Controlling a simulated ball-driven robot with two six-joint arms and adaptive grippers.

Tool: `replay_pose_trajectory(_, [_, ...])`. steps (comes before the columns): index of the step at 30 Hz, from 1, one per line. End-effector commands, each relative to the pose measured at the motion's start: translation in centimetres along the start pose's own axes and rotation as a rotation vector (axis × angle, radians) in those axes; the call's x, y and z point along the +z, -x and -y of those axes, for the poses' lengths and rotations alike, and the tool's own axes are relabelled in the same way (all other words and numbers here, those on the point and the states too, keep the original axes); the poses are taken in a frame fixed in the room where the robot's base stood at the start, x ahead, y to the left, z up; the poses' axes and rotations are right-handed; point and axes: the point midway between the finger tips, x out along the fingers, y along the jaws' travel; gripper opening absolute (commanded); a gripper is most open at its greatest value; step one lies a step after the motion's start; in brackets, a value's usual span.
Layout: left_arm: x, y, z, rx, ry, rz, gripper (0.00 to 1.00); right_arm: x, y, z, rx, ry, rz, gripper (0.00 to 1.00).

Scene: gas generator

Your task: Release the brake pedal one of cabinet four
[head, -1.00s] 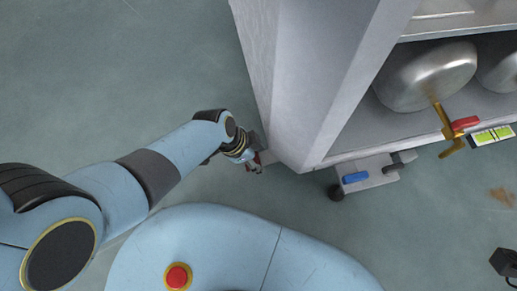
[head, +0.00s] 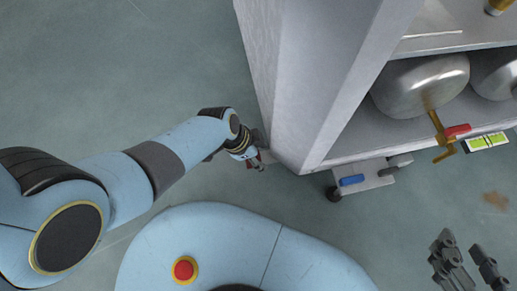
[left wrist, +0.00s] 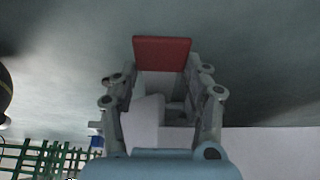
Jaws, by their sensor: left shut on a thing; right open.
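The cabinet (head: 315,85) stands on the floor at the upper right of the head view. My left gripper (head: 258,163) is low beside its near left corner. In the left wrist view a flat red pedal (left wrist: 162,53) shows between the fingertips of my left gripper (left wrist: 163,78), which is shut on it. The pedal's mount is partly hidden behind the gripper. Another pedal, blue (head: 352,180), sits on a grey bracket by a caster at the cabinet's front edge. My right gripper (head: 467,262) is open and empty at the lower right, over the floor.
Rounded metal vessels (head: 420,85) lie on the cabinet's low shelf. A brass valve with a red handle (head: 457,131) and a yellow-green label (head: 486,142) project at the shelf's front. Floor (head: 160,60) left of the cabinet is clear.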

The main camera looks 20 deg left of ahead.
Motion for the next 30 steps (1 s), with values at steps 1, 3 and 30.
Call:
replay_pose_trajectory(1, [-1.0, 0.1, 0.2, -0.005, 0.006, -0.018, 0.00, -0.1, 0.0, 0.0, 0.000, 0.000, -0.001, 0.40])
replay_pose_trajectory(3, [-1.0, 0.1, 0.2, -0.005, 0.005, -0.017, 0.53, -0.1, 0.0, 0.0, 0.000, 0.000, -0.002, 0.40])
replay_pose_trajectory(30, [-0.4, 6.5, 0.0, -0.004, 0.001, -0.007, 0.71, -0.1, 0.0, 0.0, 0.000, 0.000, -0.003, 0.40])
